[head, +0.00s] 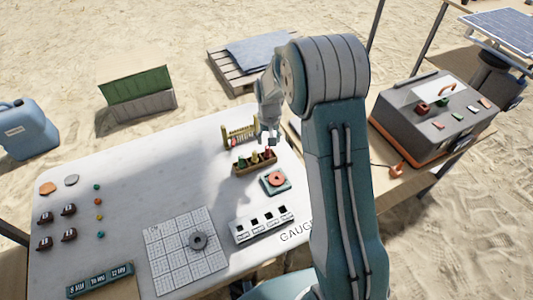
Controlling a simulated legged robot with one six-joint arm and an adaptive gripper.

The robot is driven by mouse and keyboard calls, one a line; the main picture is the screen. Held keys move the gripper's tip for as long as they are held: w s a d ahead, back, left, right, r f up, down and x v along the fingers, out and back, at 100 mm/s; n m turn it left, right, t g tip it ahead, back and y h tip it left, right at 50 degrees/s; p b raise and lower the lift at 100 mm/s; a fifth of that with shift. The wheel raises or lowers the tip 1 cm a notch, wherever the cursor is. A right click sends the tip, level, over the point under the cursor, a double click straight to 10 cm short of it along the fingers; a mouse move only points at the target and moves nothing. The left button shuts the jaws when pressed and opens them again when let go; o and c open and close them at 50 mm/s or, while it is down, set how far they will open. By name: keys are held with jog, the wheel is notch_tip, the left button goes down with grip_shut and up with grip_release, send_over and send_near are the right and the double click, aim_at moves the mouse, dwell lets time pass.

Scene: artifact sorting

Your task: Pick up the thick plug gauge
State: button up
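A small wooden rack (243,169) stands near the far right part of the white table. It holds several small upright pieces with coloured tops, green, yellow and red. They may be plug gauges, but they are too small for me to tell which is the thick one. My gripper (272,138) points down just behind and above the right end of this rack. My arm comes in from the right and front. The fingertips are too small to show whether they are apart or hold anything.
A yellow comb-like stand (238,133) is left of my gripper. A gridded sheet (165,253) bears a dark ring (198,241).

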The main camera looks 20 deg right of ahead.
aim_at(267, 147)
jog(key=shift+a+f, duration=0.2)
jog(key=shift+f, duration=1.2)
jog(key=shift+a+f, duration=0.15)
jog(key=shift+f, duration=1.2)
grip_shut()
